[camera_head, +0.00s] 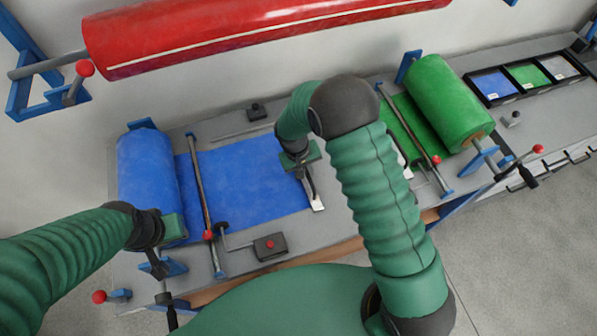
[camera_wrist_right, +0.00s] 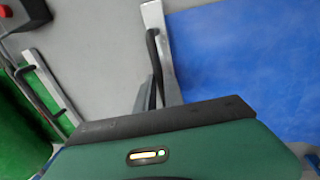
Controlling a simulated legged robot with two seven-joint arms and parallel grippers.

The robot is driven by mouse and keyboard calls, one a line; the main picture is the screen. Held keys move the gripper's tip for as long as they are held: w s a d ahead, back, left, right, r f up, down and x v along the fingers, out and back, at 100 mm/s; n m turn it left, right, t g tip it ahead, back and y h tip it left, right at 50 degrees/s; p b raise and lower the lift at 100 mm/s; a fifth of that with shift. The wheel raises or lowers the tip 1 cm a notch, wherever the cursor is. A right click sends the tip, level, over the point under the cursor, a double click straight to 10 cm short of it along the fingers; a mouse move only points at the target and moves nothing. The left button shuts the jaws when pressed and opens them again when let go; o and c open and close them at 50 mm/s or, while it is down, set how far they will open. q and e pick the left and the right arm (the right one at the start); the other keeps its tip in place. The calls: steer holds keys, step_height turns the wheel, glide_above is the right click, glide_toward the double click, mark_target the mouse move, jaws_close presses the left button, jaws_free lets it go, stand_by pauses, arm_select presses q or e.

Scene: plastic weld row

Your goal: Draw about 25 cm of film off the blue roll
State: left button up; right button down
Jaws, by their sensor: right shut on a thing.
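The blue roll (camera_head: 148,172) sits at the left end of the bench. Its blue film (camera_head: 245,180) lies flat to the right, passing under a grey cross bar (camera_head: 200,185). A pale bar (camera_head: 317,204) runs along the film's free right edge; it also shows in the right wrist view (camera_wrist_right: 152,16), beside the blue film (camera_wrist_right: 245,60). My right gripper (camera_head: 309,188) is shut on this pale bar; its dark fingers show in the right wrist view (camera_wrist_right: 155,70). My left gripper (camera_head: 158,268) is at the near end of the blue roll; its finger gap is not clear.
A green roll (camera_head: 450,100) with green film (camera_head: 415,125) lies to the right, partly behind my right arm. A red roll (camera_head: 250,30) hangs at the back wall. A grey box with a red button (camera_head: 270,246) stands near the front edge. Sample trays (camera_head: 527,76) lie far right.

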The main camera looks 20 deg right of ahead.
steer(key=shift+w+d+r, duration=0.1)
steer(key=c, duration=1.5)
jaws_free()
steer(key=shift+d, duration=0.1)
steer(key=shift+o, duration=0.2)
steer(key=shift+a+r, duration=0.15)
steer(key=shift+a, duration=0.05)
steer(key=b+v, duration=0.1)
steer(key=v, duration=1.5)
steer(key=shift+r, duration=0.2)
steer(key=shift+d, duration=0.1)
